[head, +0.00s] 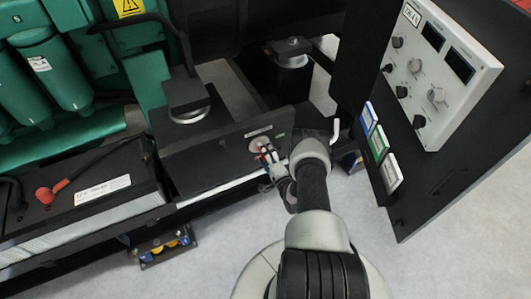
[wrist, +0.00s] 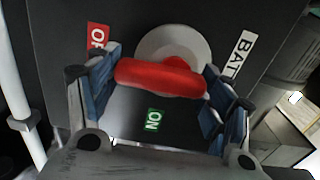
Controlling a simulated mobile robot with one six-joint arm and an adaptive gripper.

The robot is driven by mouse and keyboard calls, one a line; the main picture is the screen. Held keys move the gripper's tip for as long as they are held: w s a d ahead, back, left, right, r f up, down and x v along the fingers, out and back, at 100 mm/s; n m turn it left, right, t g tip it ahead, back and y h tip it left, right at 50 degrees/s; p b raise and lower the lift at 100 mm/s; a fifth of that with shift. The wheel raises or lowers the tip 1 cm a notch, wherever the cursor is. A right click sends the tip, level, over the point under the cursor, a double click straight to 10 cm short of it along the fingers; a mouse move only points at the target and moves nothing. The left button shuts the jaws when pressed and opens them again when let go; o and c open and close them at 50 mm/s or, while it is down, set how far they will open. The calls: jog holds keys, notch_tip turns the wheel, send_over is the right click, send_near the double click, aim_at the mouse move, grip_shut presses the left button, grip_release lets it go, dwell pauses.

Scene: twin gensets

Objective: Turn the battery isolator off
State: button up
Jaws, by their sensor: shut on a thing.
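The battery isolator has a red handle (wrist: 160,77) on a round grey plate (wrist: 195,48), fixed to a dark panel. In the wrist view a red OFF label (wrist: 97,38) lies at upper left of the handle, and a green ON label (wrist: 153,120) lies below it. The handle lies nearly level across the picture, its left end just below the OFF label. My gripper (wrist: 161,92) is shut on the handle, with one blue-padded finger at each end. In the head view my gripper (head: 268,156) is at the isolator plate (head: 257,143), and the handle is largely hidden.
A white label reading BAT (wrist: 241,54) is right of the plate. In the head view a battery (head: 90,200) with a red terminal cap stands left, below green engine parts (head: 60,75). A control panel (head: 440,70) with knobs stands right. Grey floor (head: 440,265) is clear at lower right.

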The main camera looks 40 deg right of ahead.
jog(key=shift+m, duration=0.3)
jog(key=o, duration=1.1)
jog(key=shift+c, duration=0.2)
jog(key=v, duration=1.2)
jog(key=shift+a, duration=0.1)
